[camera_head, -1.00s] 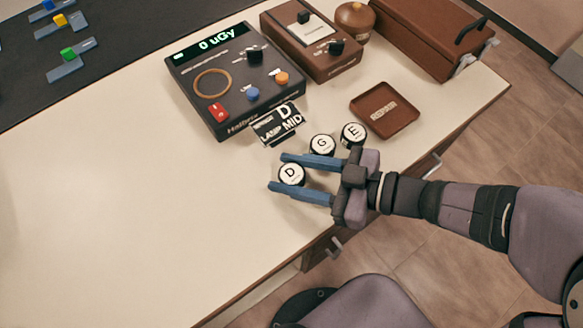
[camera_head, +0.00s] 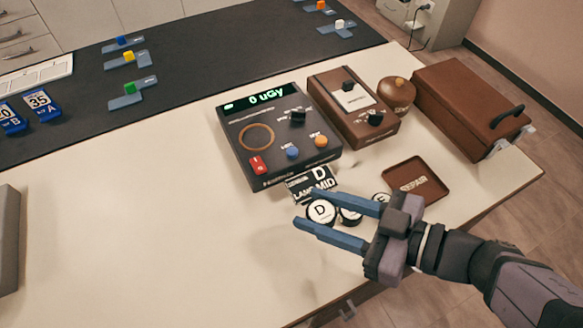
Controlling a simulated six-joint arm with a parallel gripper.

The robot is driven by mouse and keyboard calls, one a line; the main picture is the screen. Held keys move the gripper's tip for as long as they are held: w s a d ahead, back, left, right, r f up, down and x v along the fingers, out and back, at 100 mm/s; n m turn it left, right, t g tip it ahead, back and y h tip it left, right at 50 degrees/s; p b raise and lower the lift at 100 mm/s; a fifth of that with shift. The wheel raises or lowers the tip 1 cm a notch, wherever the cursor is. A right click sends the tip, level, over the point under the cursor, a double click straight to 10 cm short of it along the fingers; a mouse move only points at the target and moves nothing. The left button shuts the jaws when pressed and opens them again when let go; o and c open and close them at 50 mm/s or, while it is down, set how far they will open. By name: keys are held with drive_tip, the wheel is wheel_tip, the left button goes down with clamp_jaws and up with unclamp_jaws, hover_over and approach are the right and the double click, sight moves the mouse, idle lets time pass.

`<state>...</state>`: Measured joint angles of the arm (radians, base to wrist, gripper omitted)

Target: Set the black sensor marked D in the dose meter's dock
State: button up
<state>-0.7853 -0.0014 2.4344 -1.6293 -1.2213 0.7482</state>
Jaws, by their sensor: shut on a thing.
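My gripper (camera_head: 307,208) is shut on the round sensor marked D (camera_head: 321,212), which has a white face and black rim. The sensor sits upright between the blue fingers and appears to be held above the table, below the dose meter in the picture. The dose meter (camera_head: 243,169) is a dark box reading 0 uGy. An orange ring (camera_head: 240,140) marks its face, with nothing in it. Sensors G (camera_head: 350,216) and E (camera_head: 381,197) are behind the fingers, partly hidden.
A card marked D LAMP MID (camera_head: 312,184) is in front of the meter. A brown REPAIR tray (camera_head: 434,199), a brown instrument (camera_head: 374,130), a round pot (camera_head: 397,95) and a brown case (camera_head: 462,98) are to the right.

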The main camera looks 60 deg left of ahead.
drive_tip(key=shift+s+r, duration=0.2)
drive_tip(key=shift+s, duration=0.2)
drive_tip(key=s+r+n+g+h+p, duration=0.1)
drive_tip(key=s+n+g+h+p, duration=0.45)
drive_tip(key=s, duration=1.25)
drive_tip(key=s+a+r+m+t+y+p, duration=0.1)
drive_tip(key=s+a+r+y, duration=0.15)
drive_tip(key=a, duration=0.35)
drive_tip(key=s+a+r+m+t+y+p, duration=0.1)
drive_tip(key=s+a+r+m+t+p, duration=0.15)
drive_tip(key=a, duration=0.25)
drive_tip(key=w+a+r+m+t+y, duration=0.4)
drive_tip(key=w+a+m+t, duration=0.2)
drive_tip(key=w+a, duration=0.5)
drive_tip(key=w+a+f+m+t, duration=0.1)
drive_tip(key=w+f+m+t, duration=0.1)
drive_tip(key=w+m+t, duration=0.1)
drive_tip(key=w+a+f+m+t, duration=0.2)
drive_tip(key=w+t, duration=0.3)
drive_tip(key=w, duration=0.3)
drive_tip(key=shift+w+a+f+m+b, duration=0.3)
drive_tip(key=shift+f+m, duration=0.1)
drive_tip(key=shift+f, duration=0.15)
